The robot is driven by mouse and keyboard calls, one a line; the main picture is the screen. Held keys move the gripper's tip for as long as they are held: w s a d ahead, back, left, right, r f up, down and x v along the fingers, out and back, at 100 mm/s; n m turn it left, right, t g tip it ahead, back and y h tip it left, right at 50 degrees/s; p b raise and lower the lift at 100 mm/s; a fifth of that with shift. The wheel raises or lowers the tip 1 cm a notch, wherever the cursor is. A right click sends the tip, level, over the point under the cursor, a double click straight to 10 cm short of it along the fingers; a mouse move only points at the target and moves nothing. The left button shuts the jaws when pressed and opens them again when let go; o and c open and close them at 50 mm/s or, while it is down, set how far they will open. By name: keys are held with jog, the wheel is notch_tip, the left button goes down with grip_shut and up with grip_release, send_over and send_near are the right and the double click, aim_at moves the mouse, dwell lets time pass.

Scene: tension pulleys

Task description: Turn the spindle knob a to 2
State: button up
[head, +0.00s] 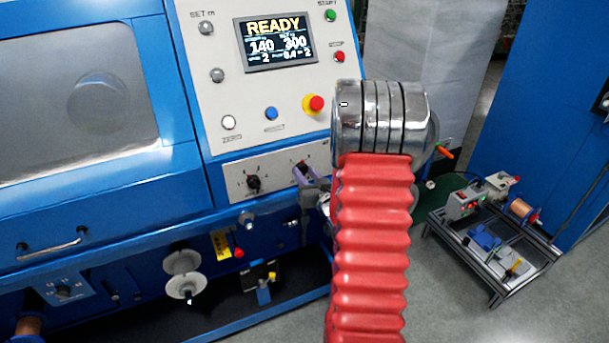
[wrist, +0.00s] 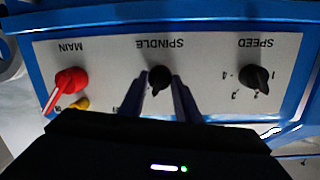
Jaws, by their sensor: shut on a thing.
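The spindle knob (wrist: 158,78) is a small black knob under the upside-down word SPINDLE in the wrist view. My gripper (wrist: 159,88) has its two dark fingers on either side of it, shut on it. The knob's pointer seems to face down in the wrist view. The fingers cover much of its scale, so I cannot read its setting.
The black speed knob (wrist: 257,80) and red main switch (wrist: 70,82) flank the spindle knob. Above the panel are a READY display (head: 279,43), several buttons and a red emergency stop (head: 316,103). A small wheeled cart (head: 490,262) stands at right.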

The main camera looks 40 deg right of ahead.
jog(key=m, duration=0.4)
jog(key=shift+s+f+y, duration=0.1)
jog(key=shift+f+y, duration=0.15)
jog(key=shift+y, duration=0.15)
jog(key=o, duration=1)
jog(key=shift+d+r, duration=0.1)
jog(key=shift+r, duration=0.05)
jog(key=shift+o, duration=0.2)
jog(key=v, duration=1.3)
jog(key=shift+s, duration=0.35)
